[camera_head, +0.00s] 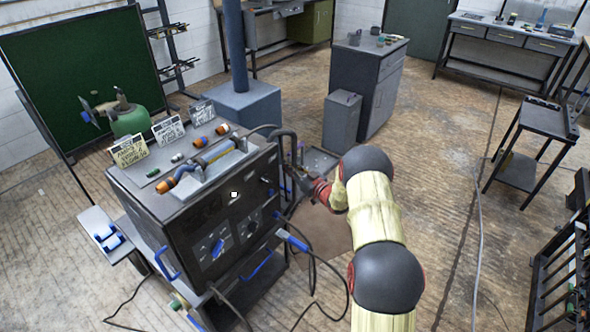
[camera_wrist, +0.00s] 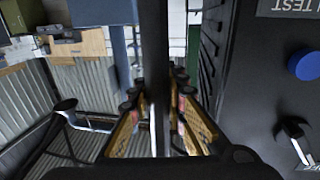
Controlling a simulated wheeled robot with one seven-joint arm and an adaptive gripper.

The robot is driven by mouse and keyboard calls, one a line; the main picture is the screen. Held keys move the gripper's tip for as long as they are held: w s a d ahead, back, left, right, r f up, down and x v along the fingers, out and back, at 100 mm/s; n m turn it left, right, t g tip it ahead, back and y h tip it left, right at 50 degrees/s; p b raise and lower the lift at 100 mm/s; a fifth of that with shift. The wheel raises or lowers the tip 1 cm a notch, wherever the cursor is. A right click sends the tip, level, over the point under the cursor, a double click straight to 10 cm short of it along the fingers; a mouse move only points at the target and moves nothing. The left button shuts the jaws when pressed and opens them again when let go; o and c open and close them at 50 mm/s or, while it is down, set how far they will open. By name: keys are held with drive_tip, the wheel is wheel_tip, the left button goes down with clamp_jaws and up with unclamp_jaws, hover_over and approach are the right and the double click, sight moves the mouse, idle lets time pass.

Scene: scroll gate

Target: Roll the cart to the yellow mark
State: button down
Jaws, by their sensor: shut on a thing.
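The cart (camera_head: 185,220) is a dark boxy test unit with knobs on its front, at the left of the head view. Its dark panel (camera_wrist: 265,80) with a blue knob fills the right of the wrist view. My gripper (camera_head: 304,184) is at the cart's right side. In the wrist view my gripper (camera_wrist: 158,120) has a finger on each side of a dark upright bar (camera_wrist: 155,60), shut on it. The bar looks like the cart's handle; its join to the cart is hidden. I cannot make out a yellow mark on the floor.
A grey cabinet (camera_head: 365,85) and a smaller grey box (camera_head: 342,121) stand behind my arm. A blue post on a blue base (camera_head: 242,104) stands behind the cart. Cables lie beside the cart. A small table (camera_head: 535,125) and a rack are at right. Floor between is open.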

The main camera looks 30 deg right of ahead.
drive_tip(key=shift+s+a+f, duration=0.2)
drive_tip(key=shift+a+f, duration=0.2)
drive_tip(key=shift+f, duration=0.1)
drive_tip(key=c, duration=2.1)
unclamp_jaws()
drive_tip(key=shift+a, duration=0.1)
drive_tip(key=o, duration=0.4)
drive_tip(key=shift+w+r, duration=0.1)
drive_tip(key=shift+r, duration=0.15)
drive_tip(key=shift+d+r, duration=0.1)
drive_tip(key=shift+d, duration=0.15)
drive_tip(key=s, duration=0.4)
drive_tip(key=s+d, duration=0.1)
drive_tip(key=s, duration=0.2)
drive_tip(key=s+d, duration=0.1)
drive_tip(key=s, duration=0.3)
drive_tip(key=shift+s+d, duration=0.15)
drive_tip(key=shift+s, duration=0.2)
drive_tip(key=shift+d, duration=0.1)
